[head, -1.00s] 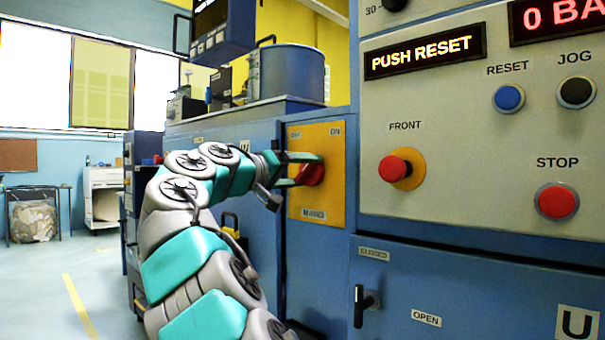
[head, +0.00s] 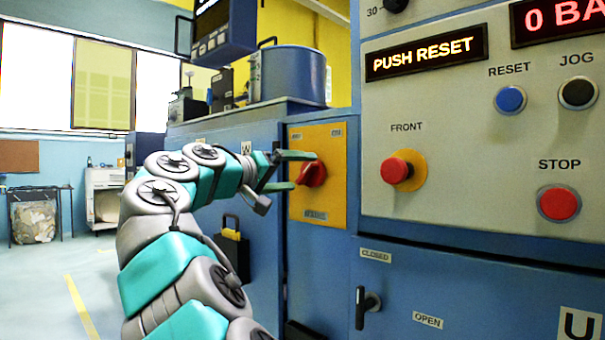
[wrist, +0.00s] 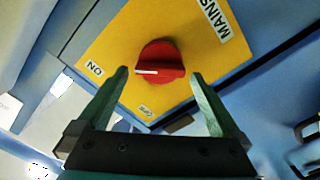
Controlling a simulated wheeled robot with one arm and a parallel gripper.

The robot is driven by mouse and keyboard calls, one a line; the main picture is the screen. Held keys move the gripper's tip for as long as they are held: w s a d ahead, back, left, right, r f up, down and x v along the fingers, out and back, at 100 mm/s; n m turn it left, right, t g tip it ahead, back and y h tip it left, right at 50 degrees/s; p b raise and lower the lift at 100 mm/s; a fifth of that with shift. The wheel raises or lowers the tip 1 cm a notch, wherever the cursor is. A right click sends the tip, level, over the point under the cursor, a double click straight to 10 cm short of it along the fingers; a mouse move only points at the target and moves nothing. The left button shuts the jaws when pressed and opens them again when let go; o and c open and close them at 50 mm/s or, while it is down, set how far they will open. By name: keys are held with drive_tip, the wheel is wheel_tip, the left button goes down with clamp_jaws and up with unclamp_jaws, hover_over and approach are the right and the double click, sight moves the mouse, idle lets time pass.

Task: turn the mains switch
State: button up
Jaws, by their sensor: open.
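The mains switch is a red rotary knob (head: 315,174) on a yellow plate (head: 328,200) on the blue cabinet. In the wrist view the knob (wrist: 163,60) has a white mark that points left, roughly towards the ON label (wrist: 95,69). The OFF label (wrist: 147,110) is below the knob there, and the MAINS label (wrist: 215,18) is at upper right. My gripper (head: 303,170) is just left of the knob in the head view. Its fingers are open and empty. In the wrist view the knob shows between and beyond the fingertips (wrist: 160,72), apart from both.
To the right is a control panel with a red FRONT button (head: 396,170), a STOP button (head: 558,203), a blue RESET button (head: 510,99) and a PUSH RESET display (head: 424,56). A black handle (head: 362,306) is below, between CLOSED and OPEN labels. Open floor lies at left.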

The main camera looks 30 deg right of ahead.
drive_tip(key=v, duration=0.4)
drive_tip(key=shift+s+a, duration=0.1)
drive_tip(key=shift+a, duration=0.25)
drive_tip(key=shift+f, duration=0.1)
